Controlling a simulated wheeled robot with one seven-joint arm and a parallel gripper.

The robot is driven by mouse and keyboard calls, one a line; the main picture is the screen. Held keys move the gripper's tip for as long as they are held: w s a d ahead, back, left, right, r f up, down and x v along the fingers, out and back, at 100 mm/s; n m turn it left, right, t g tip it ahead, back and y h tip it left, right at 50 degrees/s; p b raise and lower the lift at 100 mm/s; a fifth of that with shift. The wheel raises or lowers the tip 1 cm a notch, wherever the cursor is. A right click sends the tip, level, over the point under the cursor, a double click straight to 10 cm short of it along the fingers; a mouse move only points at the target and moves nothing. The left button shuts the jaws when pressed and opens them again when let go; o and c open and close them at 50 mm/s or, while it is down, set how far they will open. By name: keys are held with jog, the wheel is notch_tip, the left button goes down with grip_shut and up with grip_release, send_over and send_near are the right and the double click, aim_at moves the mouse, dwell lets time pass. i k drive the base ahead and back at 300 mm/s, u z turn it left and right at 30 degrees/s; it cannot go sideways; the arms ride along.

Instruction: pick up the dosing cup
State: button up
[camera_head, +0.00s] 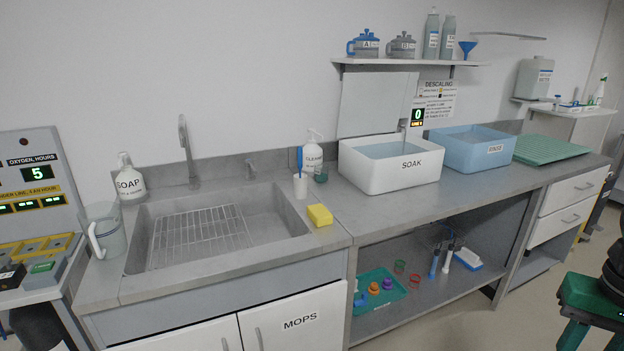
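A small green-tinted cup (321,174), which looks like the dosing cup, stands on the grey counter behind the sink's right corner. It is just right of and in front of a white pump bottle (312,152). A white cup (300,186) holding a blue-handled brush stands in front of it to the left. My gripper (594,340) is at the lower right edge, green with a black wrist, over the floor and far from the cup. Its two fingers point down and are spread, with no object seen between them; their tips are partly cut off.
A yellow sponge (320,215) lies on the counter in front of the cup. A white SOAK tub (392,172) stands to its right, and the sink (180,258) with a wire rack is to its left. Floor is open in front of the right cabinets.

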aim_at(321, 169)
jog(key=u, duration=0.05)
jog(key=i, duration=1)
jog(key=z, duration=0.05)
